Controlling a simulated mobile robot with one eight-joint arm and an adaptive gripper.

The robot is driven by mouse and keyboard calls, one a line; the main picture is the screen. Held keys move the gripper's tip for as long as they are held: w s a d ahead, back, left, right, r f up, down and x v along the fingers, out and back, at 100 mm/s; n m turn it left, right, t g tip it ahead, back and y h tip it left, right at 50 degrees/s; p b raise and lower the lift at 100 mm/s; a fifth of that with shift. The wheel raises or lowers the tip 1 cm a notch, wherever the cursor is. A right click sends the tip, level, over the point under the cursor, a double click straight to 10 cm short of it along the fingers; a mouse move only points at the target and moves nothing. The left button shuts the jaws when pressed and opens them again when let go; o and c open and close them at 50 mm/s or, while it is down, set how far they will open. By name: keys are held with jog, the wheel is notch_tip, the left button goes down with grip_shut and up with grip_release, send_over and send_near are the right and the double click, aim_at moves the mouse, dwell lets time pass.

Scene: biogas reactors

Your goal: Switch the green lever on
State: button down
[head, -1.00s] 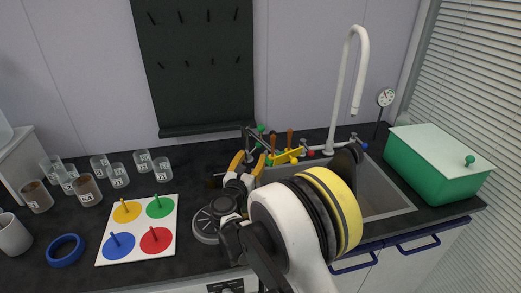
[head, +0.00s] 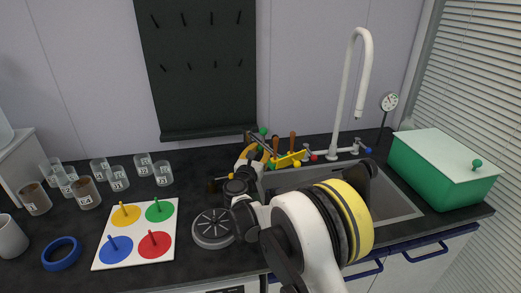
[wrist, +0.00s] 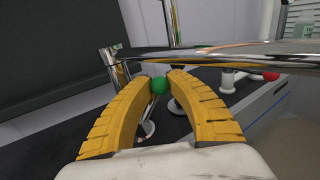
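The green lever's round green knob (head: 263,131) stands at the back of the counter, left of the sink tap. In the wrist view the green knob (wrist: 160,86) shows between the tips of my two yellow fingers. My gripper (head: 257,149) is at the left rear corner of the sink, just in front of the knob. Its fingers (wrist: 160,80) bend inward, with a narrow gap between the tips. I cannot tell whether they touch the knob. A shiny metal bar (wrist: 210,58) crosses above the fingertips and hides part of what lies behind.
Red and blue tap knobs (head: 313,157) (head: 367,150) and a tall white faucet (head: 362,70) stand behind the sink (head: 395,205). A green box (head: 440,170) is at right. A peg board (head: 138,235), glass jars (head: 118,178) and a blue ring (head: 61,253) are at left.

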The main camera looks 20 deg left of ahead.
jog(key=shift+w+d+f+m+g+p, duration=0.15)
jog(key=shift+d+f+m+g+p, duration=0.15)
jog(key=shift+m, duration=0.25)
jog(key=shift+w+d+f+m+g+p, duration=0.2)
jog(key=shift+m+g+p, duration=0.1)
jog(key=shift+m, duration=0.25)
jog(key=shift+d+f+m+g, duration=0.15)
jog(key=shift+f+m+g, duration=0.2)
jog(key=shift+m, duration=0.25)
jog(key=c, duration=1.2)
grip_release()
jog(key=shift+o, duration=0.2)
jog(key=s+d+r, duration=0.1)
jog(key=s, duration=1)
jog(key=shift+s+r, duration=0.4)
jog(key=shift+c, duration=0.4)
